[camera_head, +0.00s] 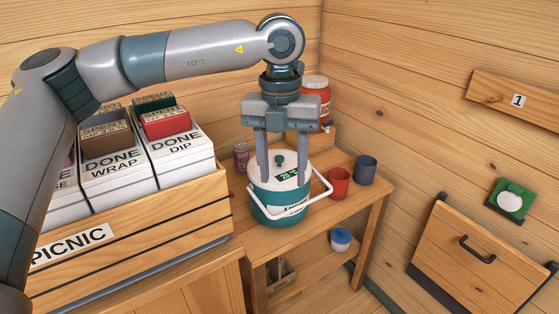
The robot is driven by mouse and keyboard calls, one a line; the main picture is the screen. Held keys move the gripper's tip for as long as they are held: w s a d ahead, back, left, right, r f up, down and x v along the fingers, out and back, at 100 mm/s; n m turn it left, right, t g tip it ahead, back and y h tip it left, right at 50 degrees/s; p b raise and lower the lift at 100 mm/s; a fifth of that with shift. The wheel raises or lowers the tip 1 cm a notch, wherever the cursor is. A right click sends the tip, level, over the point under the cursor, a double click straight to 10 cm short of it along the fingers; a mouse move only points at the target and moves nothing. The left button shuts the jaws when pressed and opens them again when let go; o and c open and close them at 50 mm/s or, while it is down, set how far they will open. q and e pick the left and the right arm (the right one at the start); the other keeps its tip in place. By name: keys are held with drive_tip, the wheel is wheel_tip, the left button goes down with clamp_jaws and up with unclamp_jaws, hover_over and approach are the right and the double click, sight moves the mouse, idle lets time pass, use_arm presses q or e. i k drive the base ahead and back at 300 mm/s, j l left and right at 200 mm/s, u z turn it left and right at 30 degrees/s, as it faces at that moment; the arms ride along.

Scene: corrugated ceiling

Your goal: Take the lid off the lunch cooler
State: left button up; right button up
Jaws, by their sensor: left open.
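The lunch cooler (272,207) is a teal tub with a white band and a white handle, standing upright on a wooden table. Its white lid (268,180) is on top, with a small teal knob (279,160) in the middle and a dark label with green marks. My left gripper (283,180) points down over the lid, with its two fingers apart on either side of the knob. The fingertips overlap the lid in the picture; I cannot tell whether they touch it. My right gripper is not in view.
A red cup (339,183) and a grey cup (366,170) stand right of the cooler. A red jar (316,98) is behind. A wooden picnic crate (190,223) with white boxes is at left. A blue-lidded jar (340,240) sits on the lower shelf.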

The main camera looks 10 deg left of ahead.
sight(279, 165)
drive_tip(key=i+j, duration=0.15)
drive_tip(key=i, duration=0.35)
drive_tip(key=i+j, duration=0.15)
drive_tip(key=i, duration=0.35)
